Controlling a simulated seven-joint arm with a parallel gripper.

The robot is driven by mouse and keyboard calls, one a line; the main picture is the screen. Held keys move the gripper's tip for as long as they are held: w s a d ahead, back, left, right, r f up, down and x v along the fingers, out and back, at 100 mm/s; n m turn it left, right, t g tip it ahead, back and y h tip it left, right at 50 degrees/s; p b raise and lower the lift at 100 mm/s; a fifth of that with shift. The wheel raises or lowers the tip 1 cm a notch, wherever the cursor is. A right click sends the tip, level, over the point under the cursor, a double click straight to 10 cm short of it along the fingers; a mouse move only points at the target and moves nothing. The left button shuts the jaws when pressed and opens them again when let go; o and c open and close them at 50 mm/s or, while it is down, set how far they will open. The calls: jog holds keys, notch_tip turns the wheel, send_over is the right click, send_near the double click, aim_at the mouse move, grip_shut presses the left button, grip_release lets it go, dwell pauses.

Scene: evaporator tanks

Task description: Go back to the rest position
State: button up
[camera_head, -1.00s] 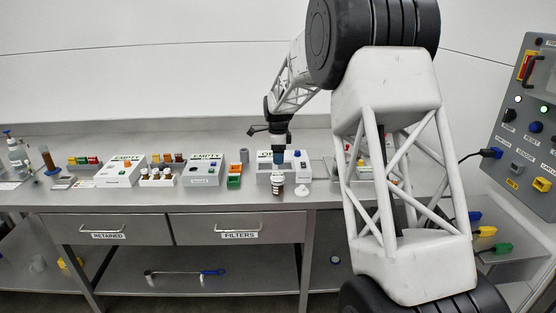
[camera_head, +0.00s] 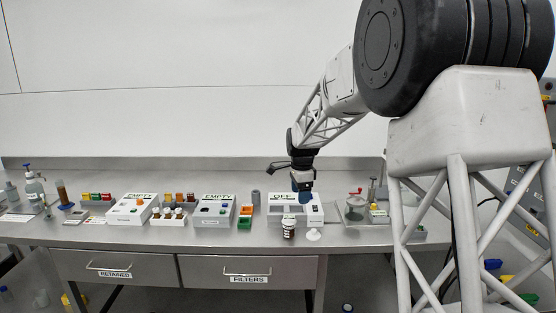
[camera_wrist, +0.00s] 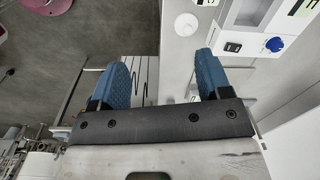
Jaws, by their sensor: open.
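My gripper (camera_head: 302,195) hangs from the arm in front of the white device labelled OFF (camera_head: 288,209), hiding part of it. In the wrist view its two blue fingers (camera_wrist: 165,72) stand wide apart with nothing between them. A small dark bottle with a white label (camera_head: 289,229) stands on the bench just before the device, and a white round-topped piece (camera_head: 314,235) stands to its right. The wrist view shows a white disc (camera_wrist: 186,24) beyond the fingers and a blue knob (camera_wrist: 275,44) on a white device at the right, clear of the fingers.
Two white devices labelled EMPTY (camera_head: 132,209) (camera_head: 213,211) and a white vial rack (camera_head: 169,217) stand to the left on the steel bench (camera_head: 110,234). A stand with a red top (camera_head: 355,200) is to the right, near my arm. Drawers (camera_head: 250,271) lie below the bench.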

jog(key=s+d+r+n, duration=0.2)
jog(key=s+r, duration=0.1)
jog(key=s, duration=0.6)
jog(key=s+d+r+n+t, duration=0.1)
jog(key=s+d+r+n, duration=0.2)
jog(key=s, duration=0.6)
jog(key=s+d+r+n, duration=0.2)
jog(key=s+r, duration=0.1)
jog(key=s, duration=0.6)
jog(key=s+d+f+n, duration=0.1)
jog(key=s+n, duration=0.1)
jog(key=s, duration=0.7)
jog(key=s+d+f+n, duration=0.1)
jog(key=s+f+n, duration=0.1)
jog(key=s, duration=0.7)
jog(key=s+d+f+n+t, duration=0.1)
jog(key=s+n, duration=0.3)
jog(key=s, duration=0.5)
jog(key=shift+d+f, duration=0.45)
jog(key=shift+f, duration=0.1)
dwell(1.8)
